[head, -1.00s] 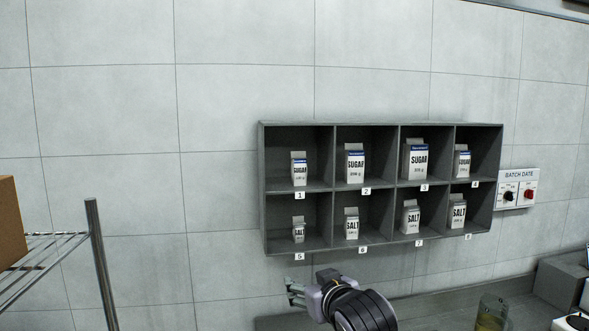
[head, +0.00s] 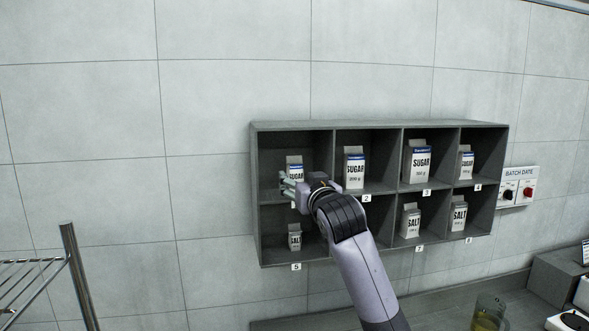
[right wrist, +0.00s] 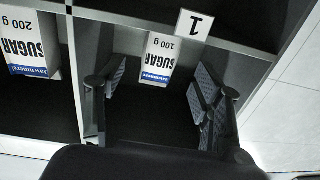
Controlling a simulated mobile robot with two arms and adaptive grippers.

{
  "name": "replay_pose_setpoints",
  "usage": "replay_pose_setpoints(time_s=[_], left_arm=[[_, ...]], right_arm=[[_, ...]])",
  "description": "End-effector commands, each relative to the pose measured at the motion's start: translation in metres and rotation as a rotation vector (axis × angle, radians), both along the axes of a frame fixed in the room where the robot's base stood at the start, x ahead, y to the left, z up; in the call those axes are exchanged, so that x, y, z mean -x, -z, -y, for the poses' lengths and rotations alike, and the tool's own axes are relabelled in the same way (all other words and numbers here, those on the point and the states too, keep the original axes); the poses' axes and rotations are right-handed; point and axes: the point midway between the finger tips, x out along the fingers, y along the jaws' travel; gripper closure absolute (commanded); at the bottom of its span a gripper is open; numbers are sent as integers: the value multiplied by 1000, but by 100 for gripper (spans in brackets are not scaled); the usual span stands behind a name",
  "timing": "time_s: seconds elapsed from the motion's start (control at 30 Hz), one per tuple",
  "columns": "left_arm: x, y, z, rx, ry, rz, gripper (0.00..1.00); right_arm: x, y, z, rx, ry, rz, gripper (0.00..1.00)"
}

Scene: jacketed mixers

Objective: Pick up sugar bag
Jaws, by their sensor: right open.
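A small white sugar bag (head: 294,164) with a blue band stands in the upper left compartment, number 1, of the grey wall shelf (head: 380,126). My right gripper (head: 288,185) is in front of that compartment and hides the bag's lower part. In the right wrist view, which is upside down, the open fingers (right wrist: 160,84) are spread to either side of the 100 g sugar bag (right wrist: 158,58), apart from it. More sugar bags stand in compartments 2 (head: 354,170), 3 (head: 419,165) and 4 (head: 466,166). My left gripper is out of view.
Salt bags stand in the lower row, in compartments 5 (head: 294,239), 7 (head: 411,222) and 8 (head: 459,217); my arm hides compartment 6. Dividers border the gripper closely. A batch date panel (head: 519,187) is right of the shelf. A wire rack (head: 72,262) stands at lower left.

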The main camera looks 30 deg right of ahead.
Motion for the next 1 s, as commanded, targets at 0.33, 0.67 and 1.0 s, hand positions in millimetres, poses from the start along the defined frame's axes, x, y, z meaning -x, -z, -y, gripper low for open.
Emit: replay_pose_setpoints(time_s=[0.33,0.67,1.0], left_arm=[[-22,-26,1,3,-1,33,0],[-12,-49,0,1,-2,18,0],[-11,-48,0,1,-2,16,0]], right_arm=[[-26,-5,6,1,1,-3,39],[-61,-3,13,1,0,-1,39],[-63,-2,13,1,0,1,43]])
